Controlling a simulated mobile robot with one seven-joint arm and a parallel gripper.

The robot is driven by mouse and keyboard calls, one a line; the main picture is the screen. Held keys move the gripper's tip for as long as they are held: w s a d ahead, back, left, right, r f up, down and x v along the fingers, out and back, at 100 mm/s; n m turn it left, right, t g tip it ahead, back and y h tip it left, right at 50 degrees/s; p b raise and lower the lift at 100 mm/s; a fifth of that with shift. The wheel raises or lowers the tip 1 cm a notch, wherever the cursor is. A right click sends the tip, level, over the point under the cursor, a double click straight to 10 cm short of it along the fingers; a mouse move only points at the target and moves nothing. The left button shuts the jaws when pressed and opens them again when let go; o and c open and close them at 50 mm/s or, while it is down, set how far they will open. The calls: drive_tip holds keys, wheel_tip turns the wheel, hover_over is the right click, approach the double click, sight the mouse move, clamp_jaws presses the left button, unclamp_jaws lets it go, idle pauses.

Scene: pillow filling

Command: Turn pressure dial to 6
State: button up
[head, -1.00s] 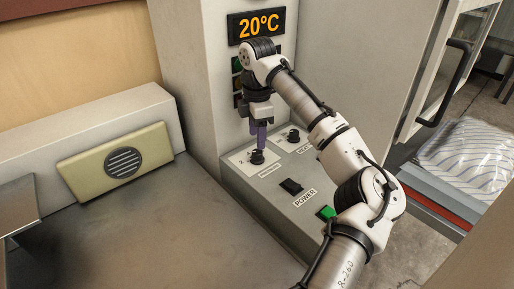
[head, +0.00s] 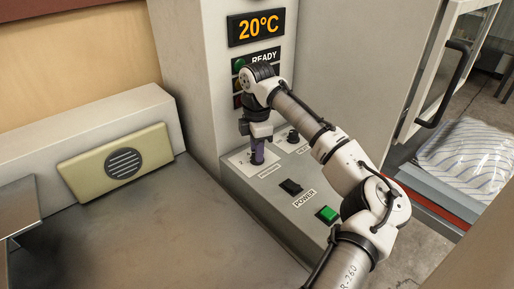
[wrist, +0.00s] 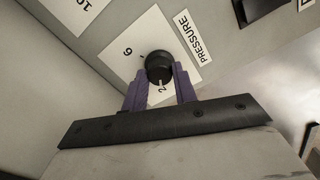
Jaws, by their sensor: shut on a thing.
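The black pressure dial (wrist: 159,68) sits on a white plate (wrist: 133,32) beside the PRESSURE label (wrist: 191,37). In the wrist view the plate shows a 6 and a 2, and the dial's pale mark lies by the 2. My gripper (wrist: 160,78) has its purple fingers on both sides of the dial, shut on it. In the head view my gripper (head: 257,158) points down over the dial, which is mostly hidden by the fingers.
A second dial (head: 293,136) stands just behind to the right. A black POWER switch (head: 291,187) and a green button (head: 328,214) are on the same console. The display (head: 256,27) reads 20°C, with READY below. A striped pillow (head: 467,152) lies at right.

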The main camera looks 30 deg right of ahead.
drive_tip(key=shift+r+m, duration=0.1)
drive_tip(key=shift+m, duration=0.2)
drive_tip(key=shift+c, duration=0.3)
drive_tip(key=m+p, duration=0.2)
drive_tip(key=p, duration=0.1)
drive_tip(key=shift+r+m, duration=0.1)
drive_tip(key=shift+m, duration=0.2)
drive_tip(key=m+p, duration=0.3)
drive_tip(key=p, duration=0.1)
drive_tip(key=shift+r+m, duration=0.15)
drive_tip(key=shift+m, duration=0.15)
drive_tip(key=m+p, duration=0.2)
drive_tip(key=p, duration=0.2)
drive_tip(key=shift+m, duration=0.4)
drive_tip(key=m+p, duration=0.2)
drive_tip(key=p, duration=0.1)
drive_tip(key=shift+m, duration=0.3)
drive_tip(key=m, duration=0.5)
drive_tip(key=shift+f, duration=0.35)
drive_tip(key=m, duration=0.6)
drive_tip(key=shift+m, duration=0.4)
